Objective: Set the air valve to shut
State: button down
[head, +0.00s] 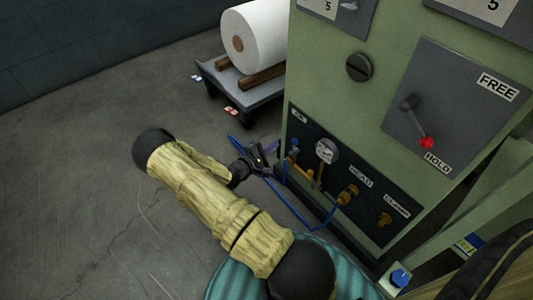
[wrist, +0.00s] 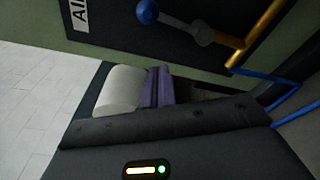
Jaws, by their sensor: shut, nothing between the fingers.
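The air valve's lever has a grey arm and a blue ball knob (wrist: 147,12), at the top of the wrist view beside the AIR label (wrist: 79,13). The arm meets a brass pipe (wrist: 262,32) and appears to lie across it. In the head view the blue knob (head: 295,143) is small, at the left end of the dark panel (head: 330,190). My gripper (head: 270,148) is just left of the panel, with purple fingers. The fingers (wrist: 157,86) are shut and empty in the wrist view, apart from the knob.
A gauge (head: 327,151) and brass fittings (head: 348,194) line the panel. A blue hose (head: 290,208) loops below my gripper. A pallet cart (head: 245,92) with a white roll (head: 256,38) stands behind. A red-tipped lever (head: 426,143) points toward HOLD. Floor at left is clear.

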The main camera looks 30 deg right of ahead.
jog(key=b+x, duration=0.1)
jog(key=x, duration=0.1)
jog(key=b+x, duration=0.1)
jog(key=x, duration=0.1)
jog(key=shift+d+f, duration=0.25)
jog(key=shift+d, duration=0.15)
jog(key=shift+s+a+r+b, duration=0.1)
jog(key=shift+s+r+b, duration=0.25)
jog(key=shift+s, duration=0.25)
jog(key=shift+s+a+r+b, duration=0.1)
jog(key=shift+s+r+b, duration=0.3)
jog(key=shift+s, duration=0.15)
jog(key=shift+s+r, duration=0.45)
jog(key=shift+s, duration=0.05)
jog(key=shift+w+a, duration=0.15)
jog(key=shift+w, duration=0.1)
jog(key=shift+m, duration=0.3)
